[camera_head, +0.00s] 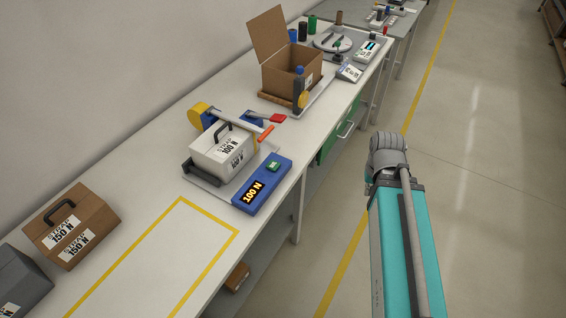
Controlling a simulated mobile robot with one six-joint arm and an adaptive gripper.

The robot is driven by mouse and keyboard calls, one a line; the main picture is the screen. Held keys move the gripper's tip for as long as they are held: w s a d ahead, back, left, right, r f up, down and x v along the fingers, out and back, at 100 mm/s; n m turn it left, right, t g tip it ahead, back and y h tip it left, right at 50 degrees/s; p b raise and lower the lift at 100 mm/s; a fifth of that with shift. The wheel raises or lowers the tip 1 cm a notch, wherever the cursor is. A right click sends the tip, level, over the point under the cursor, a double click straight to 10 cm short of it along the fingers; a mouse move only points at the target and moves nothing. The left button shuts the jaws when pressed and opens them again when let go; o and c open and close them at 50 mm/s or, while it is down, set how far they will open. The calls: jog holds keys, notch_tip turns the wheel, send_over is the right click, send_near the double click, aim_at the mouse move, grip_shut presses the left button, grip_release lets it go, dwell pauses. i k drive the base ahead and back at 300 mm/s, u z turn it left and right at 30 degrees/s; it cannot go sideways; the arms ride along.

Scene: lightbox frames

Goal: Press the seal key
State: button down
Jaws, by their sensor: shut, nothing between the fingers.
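A blue control box (250,197) lies near the front edge of the bench, with a lit display (254,192) reading 100 N. A small green key (273,166) sits at its upper right end; its lettering is too small to read, so I cannot tell for sure that it is the seal key. My gripper is not in view; only a teal and grey part of my body shows at right.
A yellow-taped rectangle (209,213) on the bench is empty. A brown 150 N block (95,222) and a grey block (20,280) stand at the left. An open carton (283,75) stands farther back. The floor to the right is clear.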

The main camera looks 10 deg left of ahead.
aim_at(274, 165)
jog(key=z, duration=0.2)
jog(key=k, duration=1.35)
jog(key=u, duration=0.75)
jog(key=i, duration=1)
jog(key=z, duration=0.1)
